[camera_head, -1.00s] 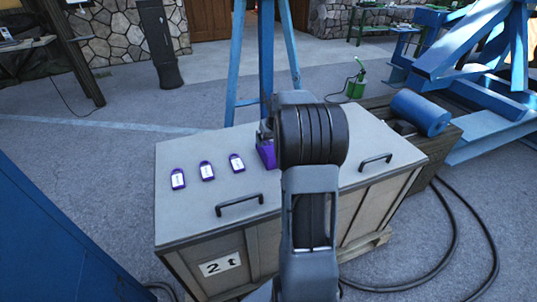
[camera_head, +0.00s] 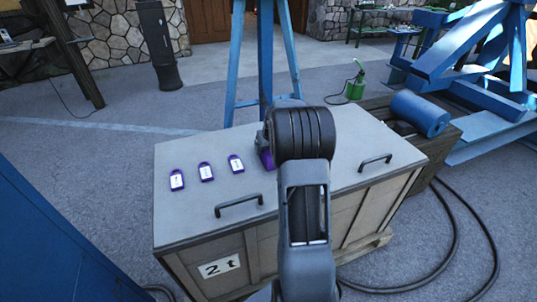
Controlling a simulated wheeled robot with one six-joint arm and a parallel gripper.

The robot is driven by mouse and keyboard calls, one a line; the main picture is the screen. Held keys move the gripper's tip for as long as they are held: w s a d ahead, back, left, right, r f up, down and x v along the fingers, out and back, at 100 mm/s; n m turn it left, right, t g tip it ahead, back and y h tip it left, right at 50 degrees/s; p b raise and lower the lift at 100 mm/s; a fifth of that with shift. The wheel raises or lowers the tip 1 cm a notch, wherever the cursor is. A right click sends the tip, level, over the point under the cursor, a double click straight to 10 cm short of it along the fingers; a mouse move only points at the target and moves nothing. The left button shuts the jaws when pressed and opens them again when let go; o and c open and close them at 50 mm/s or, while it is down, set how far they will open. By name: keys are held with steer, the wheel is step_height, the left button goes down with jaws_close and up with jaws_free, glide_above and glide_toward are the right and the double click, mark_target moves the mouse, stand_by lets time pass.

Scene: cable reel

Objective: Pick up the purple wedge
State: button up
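The purple wedge (camera_head: 266,158) is on the crate lid, near its back middle. Only its left part shows, because my arm covers the rest. My arm reaches over the crate from the front, and its wrist is right at the wedge. My gripper's fingers are hidden behind the wrist, so I cannot tell whether they are open or touch the wedge.
The grey crate (camera_head: 210,222) has two dark handles, a near one (camera_head: 240,205) and a right one (camera_head: 375,161). Three purple-edged tags, one of them the leftmost tag (camera_head: 177,180), lie on its left. A blue stand (camera_head: 265,60) rises behind. Cables lie on the floor at right.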

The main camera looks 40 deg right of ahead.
steer(key=c, duration=1)
steer(key=shift+c, duration=0.6)
steer(key=shift+r, duration=0.1)
steer(key=shift+r, duration=0.5)
step_height(320, 180, up, 2)
steer(key=shift+r+p, duration=0.15)
steer(key=shift+p, duration=0.15)
steer(key=s+d+r+p, duration=0.1)
steer(key=s+d+r, duration=0.8)
steer(key=s, duration=0.1)
steer(key=shift+d+r, duration=0.3)
steer(key=shift+d, duration=0.05)
